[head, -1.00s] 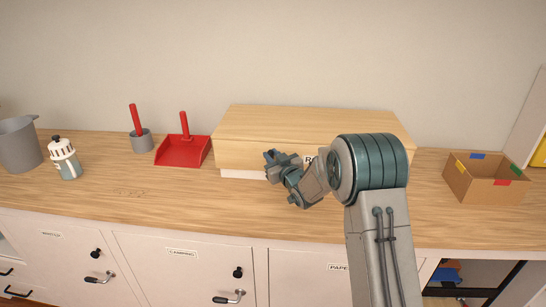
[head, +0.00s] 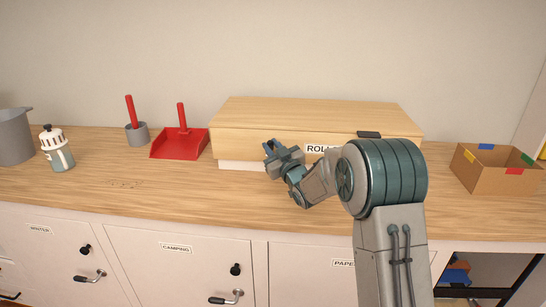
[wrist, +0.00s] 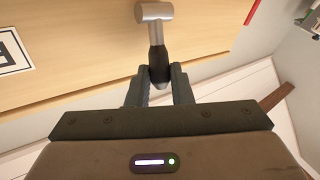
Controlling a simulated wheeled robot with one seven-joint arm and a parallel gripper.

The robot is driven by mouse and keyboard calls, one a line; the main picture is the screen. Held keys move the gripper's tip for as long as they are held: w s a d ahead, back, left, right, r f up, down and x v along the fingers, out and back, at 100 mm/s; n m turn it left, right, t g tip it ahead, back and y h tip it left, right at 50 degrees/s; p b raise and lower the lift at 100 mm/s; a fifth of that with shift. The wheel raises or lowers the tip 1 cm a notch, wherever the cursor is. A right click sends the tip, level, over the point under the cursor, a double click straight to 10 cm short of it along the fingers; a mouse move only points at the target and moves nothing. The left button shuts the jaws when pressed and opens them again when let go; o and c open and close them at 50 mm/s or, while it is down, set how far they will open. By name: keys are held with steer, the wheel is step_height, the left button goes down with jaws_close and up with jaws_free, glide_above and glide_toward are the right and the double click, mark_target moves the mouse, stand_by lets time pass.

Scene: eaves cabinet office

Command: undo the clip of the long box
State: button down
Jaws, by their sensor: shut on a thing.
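The long box (head: 255,146) is pale wood with a closed-looking lid and a label beginning "ROLL" (head: 318,148). It stands against the wall on the counter. My gripper (head: 271,150) is at the left part of its front face. In the wrist view, my gripper (wrist: 160,76) is shut on the black grip of a lever (wrist: 157,60) with a grey metal head (wrist: 154,12), seemingly the clip. The head lies against the box's wooden face. In the head view the lever is hidden behind my fingers. A dark piece (head: 368,134) sits on the box's front edge further right.
A red dustpan (head: 180,146), a grey pot with a red handle (head: 137,134), a bottle (head: 57,150) and a grey jug (head: 14,137) stand left. An open cardboard box (head: 482,175) stands right. The counter front (head: 180,200) is clear.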

steer(key=shift+s+f+n+t+b, duration=0.2)
steer(key=shift+f+n+t+b, duration=0.1)
steer(key=shift+b, duration=0.95)
steer(key=shift+r+y, duration=0.15)
steer(key=shift+y, duration=0.15)
steer(key=c, duration=1.6)
jaws_free()
steer(key=shift+o, duration=0.2)
steer(key=r+b+v, duration=0.2)
steer(key=r+v, duration=0.1)
steer(key=v, duration=1)
steer(key=shift+s+f, duration=0.2)
steer(key=shift+s, duration=0.1)
steer(key=shift+d, duration=0.1)
